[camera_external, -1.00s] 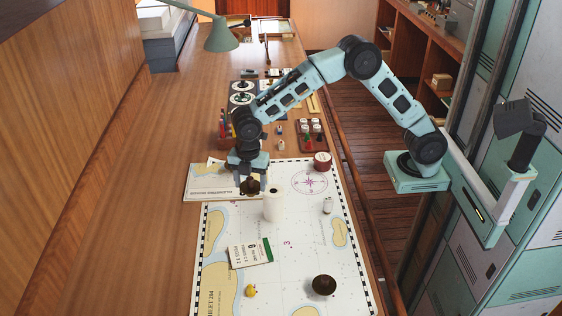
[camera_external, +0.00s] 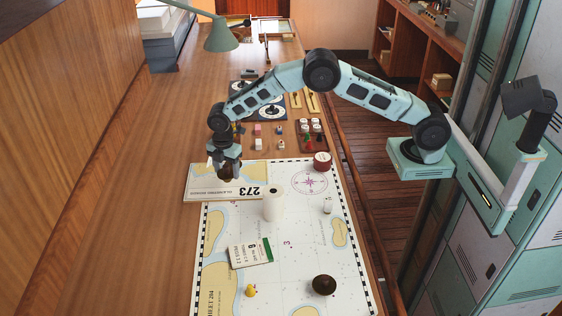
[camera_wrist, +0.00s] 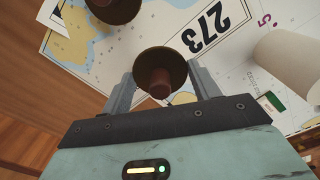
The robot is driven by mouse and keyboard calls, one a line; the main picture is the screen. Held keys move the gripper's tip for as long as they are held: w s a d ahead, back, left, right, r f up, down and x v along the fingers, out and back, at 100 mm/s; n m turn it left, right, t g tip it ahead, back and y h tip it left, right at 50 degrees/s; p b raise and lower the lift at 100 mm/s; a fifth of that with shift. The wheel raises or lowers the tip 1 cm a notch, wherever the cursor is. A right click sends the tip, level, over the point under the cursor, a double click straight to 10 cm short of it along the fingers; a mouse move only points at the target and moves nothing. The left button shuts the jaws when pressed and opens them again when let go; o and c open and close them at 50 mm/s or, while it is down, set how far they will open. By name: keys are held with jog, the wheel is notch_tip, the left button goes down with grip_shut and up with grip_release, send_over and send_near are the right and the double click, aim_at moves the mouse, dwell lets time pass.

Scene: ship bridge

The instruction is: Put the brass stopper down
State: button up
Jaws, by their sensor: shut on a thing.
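My gripper (camera_wrist: 160,85) is shut on the brass stopper (camera_wrist: 161,72), a dark round piece with a reddish-brown knob, held between both fingers. In the external view my gripper (camera_external: 226,172) points down over the left part of the folded chart marked 273 (camera_external: 250,190). A dark brown piece (camera_external: 229,173) shows at the fingers there. I cannot tell whether the stopper touches the chart. In the wrist view a second, similar dark brown piece (camera_wrist: 113,9) is at the top edge, partly cut off, beyond the held one.
A white cylinder (camera_external: 273,205) stands to the right on the large chart (camera_external: 300,228). A dark brown round knob (camera_external: 324,285), a small yellow piece (camera_external: 251,290) and a card (camera_external: 250,252) are nearer. A red round tin (camera_external: 322,161) is right. Bare wood lies left.

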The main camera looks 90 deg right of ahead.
aim_at(227, 173)
notch_tip(227, 173, down, 3)
jog(key=shift+f+p, duration=0.1)
jog(key=shift+p, duration=0.55)
jog(key=shift+f, duration=0.2)
jog(key=shift+f, duration=0.1)
jog(key=shift+f+b, duration=0.15)
jog(key=shift+b, duration=0.15)
jog(key=o, duration=1)
